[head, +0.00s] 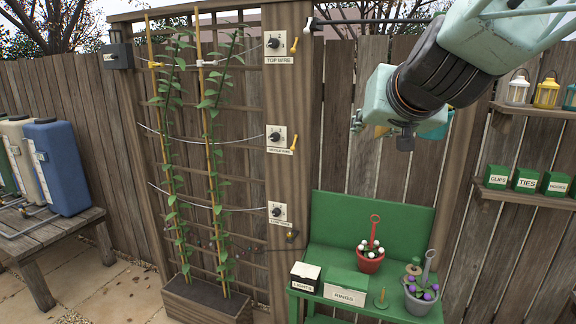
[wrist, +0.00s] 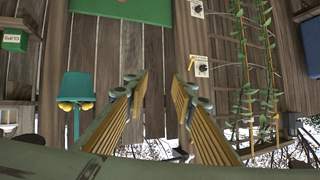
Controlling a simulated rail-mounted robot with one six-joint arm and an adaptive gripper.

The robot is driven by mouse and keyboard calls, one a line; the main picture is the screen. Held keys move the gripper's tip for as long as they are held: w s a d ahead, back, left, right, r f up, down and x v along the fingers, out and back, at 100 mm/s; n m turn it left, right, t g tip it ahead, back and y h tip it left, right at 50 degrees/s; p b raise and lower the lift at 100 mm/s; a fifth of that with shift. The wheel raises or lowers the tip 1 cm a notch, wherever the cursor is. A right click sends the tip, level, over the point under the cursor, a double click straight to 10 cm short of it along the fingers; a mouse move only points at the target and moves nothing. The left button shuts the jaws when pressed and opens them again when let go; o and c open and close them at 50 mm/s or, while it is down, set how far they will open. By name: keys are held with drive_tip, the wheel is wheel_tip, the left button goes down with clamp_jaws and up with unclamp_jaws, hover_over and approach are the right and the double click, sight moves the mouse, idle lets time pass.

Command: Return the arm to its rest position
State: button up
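My arm reaches in from the upper right of the head view, in front of the plank fence (head: 355,75). The gripper end is folded away behind my wrist there, so its fingers are mostly hidden. In the wrist view, my gripper (wrist: 163,82) has its two fingers well apart, with only fence planks showing between them. It holds nothing that I can see. It is above and clear of the green potting bench (head: 390,210).
A teal fixture with yellow parts (wrist: 78,90) stands left of the fingers in the wrist view. A trellis (head: 205,130) with two staked plants is at left. The bench bears pots and boxes (head: 346,287).

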drive_tip(key=s+f+g+b, duration=0.2)
drive_tip(key=s+f, duration=0.6)
drive_tip(key=s, duration=0.6)
drive_tip(key=s+d+f+n+g+b, duration=0.1)
drive_tip(key=s+f+g+b, duration=0.2)
drive_tip(key=s+f, duration=0.4)
drive_tip(key=s+f+n+g+b, duration=0.1)
drive_tip(key=s+f, duration=0.7)
drive_tip(key=s, duration=1.4)
drive_tip(key=g+b, duration=0.1)
drive_tip(key=g, duration=0.1)
drive_tip(key=shift+d+f+g, duration=0.3)
drive_tip(key=shift+d, duration=0.05)
